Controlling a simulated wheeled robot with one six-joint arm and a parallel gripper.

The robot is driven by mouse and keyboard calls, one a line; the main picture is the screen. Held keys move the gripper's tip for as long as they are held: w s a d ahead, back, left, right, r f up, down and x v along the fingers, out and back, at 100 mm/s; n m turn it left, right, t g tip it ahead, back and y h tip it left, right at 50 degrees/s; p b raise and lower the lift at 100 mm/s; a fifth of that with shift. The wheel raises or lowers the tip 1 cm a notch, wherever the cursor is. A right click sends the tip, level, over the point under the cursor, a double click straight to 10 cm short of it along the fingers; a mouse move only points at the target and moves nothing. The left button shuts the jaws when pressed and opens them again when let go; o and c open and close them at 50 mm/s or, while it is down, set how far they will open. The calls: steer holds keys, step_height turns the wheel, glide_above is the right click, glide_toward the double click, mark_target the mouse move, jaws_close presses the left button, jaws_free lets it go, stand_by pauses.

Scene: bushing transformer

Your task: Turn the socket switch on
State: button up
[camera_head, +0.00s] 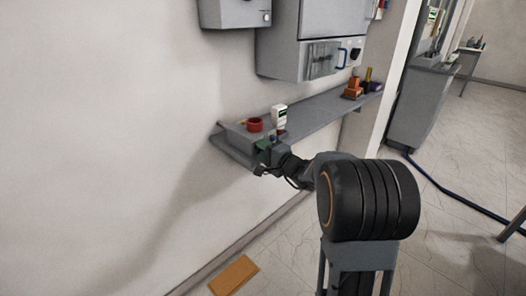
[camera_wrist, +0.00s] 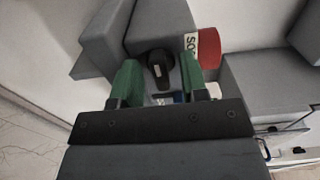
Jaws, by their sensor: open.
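The socket switch is a black rotary knob (camera_wrist: 160,72) with a pale mark, on a grey box (camera_wrist: 150,22) with a partly hidden label (camera_wrist: 191,43) reading "SO". My gripper (camera_wrist: 158,66) has two green fingers, open, one on each side of the knob in the wrist view. I cannot tell whether they touch it. In the head view, my gripper (camera_head: 265,152) is at the front of the grey box (camera_head: 236,133) on the wall shelf; the knob is hidden there.
A white handheld device (camera_head: 279,115) stands close by. The shelf (camera_head: 325,110) runs right, under a grey wall cabinet (camera_head: 312,58). An orange-brown board (camera_head: 234,275) lies on the floor.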

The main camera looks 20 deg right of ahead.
steer(key=shift+w, duration=0.1)
steer(key=c, duration=0.6)
steer(key=m+b, duration=0.1)
steer(key=m, duration=0.1)
steer(key=shift+f+m+b, duration=0.1)
steer(key=shift+m+b, duration=0.2)
steer(key=shift+m, duration=0.1)
steer(key=m, duration=0.3)
steer(key=shift+m, duration=0.3)
steer(key=shift+c, duration=0.2)
steer(key=shift+m+p, duration=1.5)
steer(key=shift+m, duration=4.2)
